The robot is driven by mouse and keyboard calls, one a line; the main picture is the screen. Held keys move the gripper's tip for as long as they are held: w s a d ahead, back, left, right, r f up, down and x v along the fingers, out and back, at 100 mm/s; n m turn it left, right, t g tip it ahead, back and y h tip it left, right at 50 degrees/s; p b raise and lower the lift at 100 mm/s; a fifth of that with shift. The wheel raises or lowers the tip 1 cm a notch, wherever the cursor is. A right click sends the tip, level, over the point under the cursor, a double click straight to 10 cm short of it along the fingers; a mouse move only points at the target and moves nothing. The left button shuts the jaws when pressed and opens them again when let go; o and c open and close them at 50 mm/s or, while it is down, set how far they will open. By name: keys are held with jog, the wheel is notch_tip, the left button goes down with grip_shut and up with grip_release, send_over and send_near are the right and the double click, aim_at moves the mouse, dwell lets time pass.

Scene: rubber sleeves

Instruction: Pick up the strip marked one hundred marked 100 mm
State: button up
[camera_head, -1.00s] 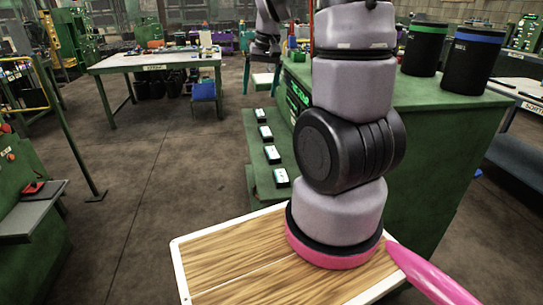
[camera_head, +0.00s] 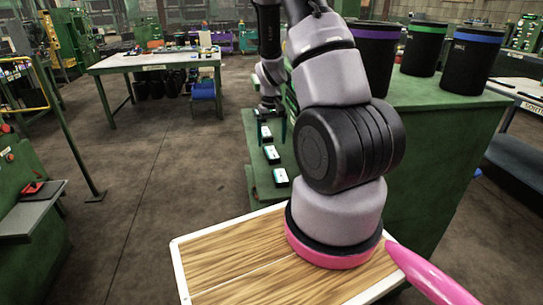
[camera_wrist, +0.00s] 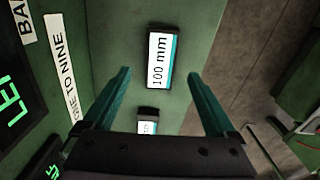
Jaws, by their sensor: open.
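The strip marked 100 mm (camera_wrist: 161,60) is a small dark-framed block with a white label and a teal edge. It lies on a green shelf in the wrist view. My gripper (camera_wrist: 158,78) is open and empty; its two teal fingers stand on either side of and below the strip, apart from it. In the head view my gripper (camera_head: 272,106) hangs over the far end of the row of strips; its fingers are small there. The head view does not let me read the labels.
A second strip (camera_wrist: 148,125) is partly hidden by my gripper's body. Other strips (camera_head: 271,154) lie in a row on the low green shelf (camera_head: 254,160). A green cabinet (camera_head: 440,140) with dark bins (camera_head: 472,62) stands to the right.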

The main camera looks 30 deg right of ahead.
aim_at(271, 157)
notch_tip(271, 157, down, 5)
jog(key=shift+s+a+r, duration=0.1)
jog(key=shift+r, duration=0.05)
jog(key=c, duration=1.4)
jog(key=shift+c, duration=0.2)
jog(key=shift+r, duration=0.15)
